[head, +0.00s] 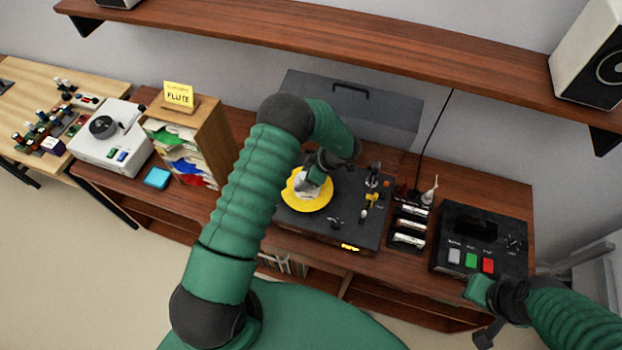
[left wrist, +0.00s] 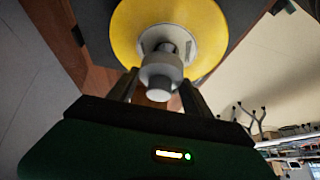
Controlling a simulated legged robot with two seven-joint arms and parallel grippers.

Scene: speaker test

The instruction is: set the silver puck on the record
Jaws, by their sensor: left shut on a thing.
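The yellow record (head: 318,205) lies on the dark turntable (head: 355,222). My left gripper (head: 309,180) is over the record's middle and hides part of it. In the left wrist view, the silver puck (left wrist: 160,72) is between the gripper's two dark fingers, which are shut on it. Behind the puck are the record's pale label (left wrist: 187,45) and its yellow face. I cannot tell whether the puck touches the record. My right gripper (head: 488,335) is at the lower right, away from the turntable; its jaws are not clear.
Right of the turntable are a rack of silver cylinders (head: 408,228) and a black box with coloured buttons (head: 482,242). A wooden sleeve holder (head: 210,135) stands to the left, beside a white device (head: 112,140). The turntable's raised lid (head: 352,108) is behind. A shelf (head: 330,45) hangs above.

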